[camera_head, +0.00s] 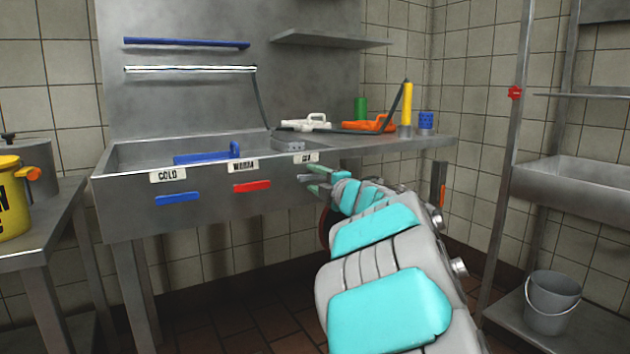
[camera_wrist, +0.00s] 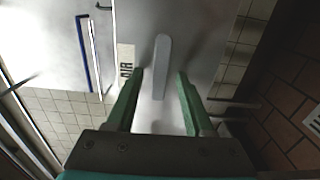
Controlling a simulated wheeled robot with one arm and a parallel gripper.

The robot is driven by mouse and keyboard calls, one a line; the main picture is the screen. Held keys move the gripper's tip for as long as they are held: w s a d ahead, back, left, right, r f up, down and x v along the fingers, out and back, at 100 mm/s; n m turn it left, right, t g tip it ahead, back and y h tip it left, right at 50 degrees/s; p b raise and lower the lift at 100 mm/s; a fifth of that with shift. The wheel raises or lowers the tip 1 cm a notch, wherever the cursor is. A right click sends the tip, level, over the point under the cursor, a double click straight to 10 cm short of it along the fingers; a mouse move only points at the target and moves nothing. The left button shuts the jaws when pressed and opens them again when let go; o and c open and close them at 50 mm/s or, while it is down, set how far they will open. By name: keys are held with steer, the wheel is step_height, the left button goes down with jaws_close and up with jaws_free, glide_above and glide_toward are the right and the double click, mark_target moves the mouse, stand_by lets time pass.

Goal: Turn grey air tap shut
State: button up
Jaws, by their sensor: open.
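The grey air tap (camera_wrist: 161,66) is a rounded, light grey lever on the metal sink front, beside the white AIR label (camera_wrist: 126,62). In the wrist view it lies lengthwise between the two green fingers of my gripper (camera_wrist: 160,72). My gripper is open, with a gap on each side of the lever and no clear contact. In the head view, my gripper (camera_head: 313,179) is at the right end of the sink front, just below the third label (camera_head: 306,158). There I cannot clearly tell the tap from the fingers.
The blue cold lever (camera_head: 177,199) and red warm lever (camera_head: 252,186) are to the left on the sink front (camera_head: 215,215). An orange tool (camera_head: 370,125) and a yellow cylinder (camera_head: 407,103) are on the counter above. A grey bucket (camera_head: 552,302) stands on a low shelf at right.

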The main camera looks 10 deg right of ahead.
steer(key=shift+s+d, duration=0.1)
steer(key=shift+s, duration=0.05)
steer(key=v, duration=0.7)
steer(key=shift+s, duration=0.2)
steer(key=shift+p, duration=0.3)
